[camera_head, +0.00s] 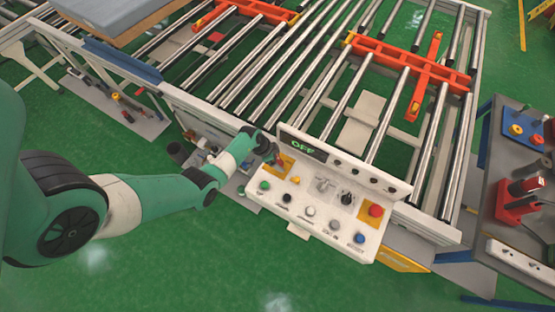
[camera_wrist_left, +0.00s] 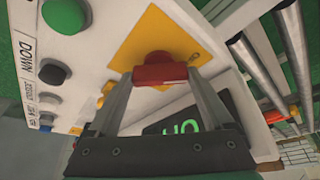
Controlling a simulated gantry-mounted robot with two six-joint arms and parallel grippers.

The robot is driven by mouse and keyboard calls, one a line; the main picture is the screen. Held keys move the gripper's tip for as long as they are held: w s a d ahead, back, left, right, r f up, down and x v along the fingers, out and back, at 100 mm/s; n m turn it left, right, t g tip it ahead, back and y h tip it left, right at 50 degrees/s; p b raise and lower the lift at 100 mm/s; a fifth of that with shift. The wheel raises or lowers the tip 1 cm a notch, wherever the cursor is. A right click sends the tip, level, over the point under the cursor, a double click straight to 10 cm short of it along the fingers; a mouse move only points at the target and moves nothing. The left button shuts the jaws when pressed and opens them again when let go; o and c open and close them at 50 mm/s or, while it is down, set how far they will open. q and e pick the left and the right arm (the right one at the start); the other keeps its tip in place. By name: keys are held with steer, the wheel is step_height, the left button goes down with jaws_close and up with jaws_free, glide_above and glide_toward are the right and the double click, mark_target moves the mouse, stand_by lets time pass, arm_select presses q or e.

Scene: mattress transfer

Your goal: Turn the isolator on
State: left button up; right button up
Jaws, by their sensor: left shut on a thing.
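The isolator is a red rotary knob (camera_wrist_left: 160,70) on a yellow plate (camera_wrist_left: 148,38) on the white control panel. My left gripper (camera_wrist_left: 158,78) is shut on this knob, one finger on each side of it. In the head view my left gripper (camera_head: 274,156) reaches the upper left of the control panel (camera_head: 325,235) and partly hides the knob beside the yellow plate (camera_head: 287,163). In the wrist view the display text is partly hidden by a finger. My right gripper is not in view.
The panel carries several other buttons, including a green one (camera_head: 264,185), a black selector (camera_head: 346,198) and a red button (camera_head: 375,210) on yellow. A roller conveyor (camera_head: 300,90) with orange parts lies behind. A dark bench (camera_head: 510,175) stands at right. Green floor is open in front.

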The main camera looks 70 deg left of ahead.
arm_select(q)
steer(key=shift+m, duration=0.3)
steer(key=shift+a+m+h, duration=0.1)
steer(key=shift+m+h, duration=0.4)
steer(key=shift+m, duration=0.5)
steer(key=shift+w+m+h, duration=0.1)
steer(key=shift+m+h, duration=0.2)
steer(key=shift+m, duration=0.5)
steer(key=m+g+b, duration=0.1)
steer(key=m, duration=0.1)
steer(key=shift+a+f+m+h+b, duration=0.1)
steer(key=shift+f+m+h+b, duration=0.05)
steer(key=shift+m+h+b, duration=0.25)
steer(key=m+b, duration=0.2)
steer(key=shift+w+m+g+h, duration=0.1)
steer(key=shift+m+g+h, duration=0.2)
steer(key=shift+g+h, duration=0.1)
steer(key=m+g+b, duration=0.1)
steer(key=m+b, duration=0.3)
steer(key=b, duration=0.1)
steer(key=m+g+b, duration=0.1)
steer(key=m+b, duration=0.2)
steer(key=b, duration=0.3)
steer(key=shift+w+a+f+m+g+h, duration=0.1)
steer(key=shift+w+f+m+g+h, duration=0.1)
steer(key=shift+m+g+h, duration=0.15)
steer(key=shift+r+m+g+b, duration=0.25)
steer(key=shift+m+b, duration=0.1)
steer(key=shift+b, duration=0.25)
